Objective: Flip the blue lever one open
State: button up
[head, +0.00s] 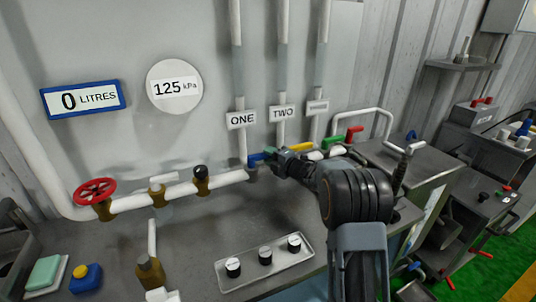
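The blue lever (257,158) sits on the white horizontal pipe below the label ONE (241,119). It appears to lie sideways, roughly along the pipe. My gripper (275,156) is at the right end of the blue lever, touching it or very close. The gripper's own body hides that end, and the fingers are too small to tell whether they are open or shut. A yellow lever (300,147) is just right of the gripper, below the label TWO (283,112).
Green (335,141) and red (354,134) levers are further right, near the label THREE (317,106). A red handwheel (95,190) is on the pipe at left. A tray (252,279) with three black-and-white knobs lies on the bench in front. Gauges read 0 LITRES (83,100) and 125 kPa (174,88).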

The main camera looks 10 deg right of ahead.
jog(key=shift+w+a, duration=0.3)
jog(key=shift+w, duration=0.15)
jog(key=shift+c, duration=0.5)
grip_shut()
